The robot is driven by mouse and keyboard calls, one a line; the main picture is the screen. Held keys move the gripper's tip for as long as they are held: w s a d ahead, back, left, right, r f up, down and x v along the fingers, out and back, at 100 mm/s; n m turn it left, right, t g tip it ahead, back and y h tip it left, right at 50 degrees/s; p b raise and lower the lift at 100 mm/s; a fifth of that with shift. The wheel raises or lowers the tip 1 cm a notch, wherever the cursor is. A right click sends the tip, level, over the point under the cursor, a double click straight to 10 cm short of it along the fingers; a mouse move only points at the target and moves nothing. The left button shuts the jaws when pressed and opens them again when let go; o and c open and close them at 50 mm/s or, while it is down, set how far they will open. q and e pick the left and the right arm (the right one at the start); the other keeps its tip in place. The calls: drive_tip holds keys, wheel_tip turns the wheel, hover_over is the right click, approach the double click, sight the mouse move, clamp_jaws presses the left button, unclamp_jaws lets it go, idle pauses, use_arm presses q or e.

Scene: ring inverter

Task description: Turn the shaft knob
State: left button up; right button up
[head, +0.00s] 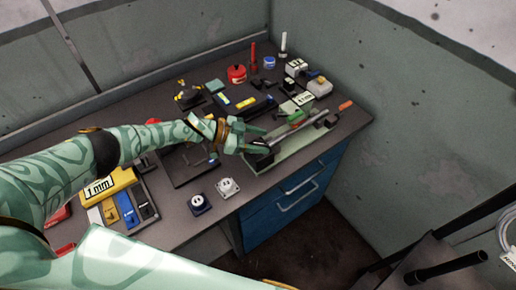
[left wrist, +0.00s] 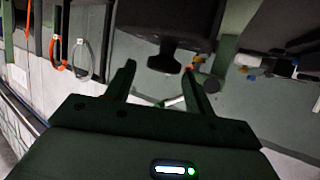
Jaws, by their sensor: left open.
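A pale green tray-like fixture (head: 285,152) lies along the front right edge of the workbench, with a long grey shaft (head: 312,123) over it. A dark block (head: 263,161) is at its near left end. My left gripper (head: 265,140) is open over this end. In the left wrist view, a black knob-like part (left wrist: 168,62) sticks out of a larger dark body. It appears between or just beyond the open fingertips of my left gripper (left wrist: 159,68); I cannot tell whether they touch it. My right gripper is not in view.
A red can (head: 237,74) and several tools crowd the back. Blue drawers (head: 290,205) are below the bench. A wall closes the right side.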

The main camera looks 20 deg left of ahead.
use_arm(q)
drive_tip(key=s+d+r+p, duration=0.3)
drive_tip(key=s+r+p, duration=0.4)
drive_tip(key=s+r, duration=0.4)
drive_tip(key=shift+s+d+r, duration=0.15)
drive_tip(key=shift+s+d, duration=0.25)
drive_tip(key=shift+s, duration=0.85)
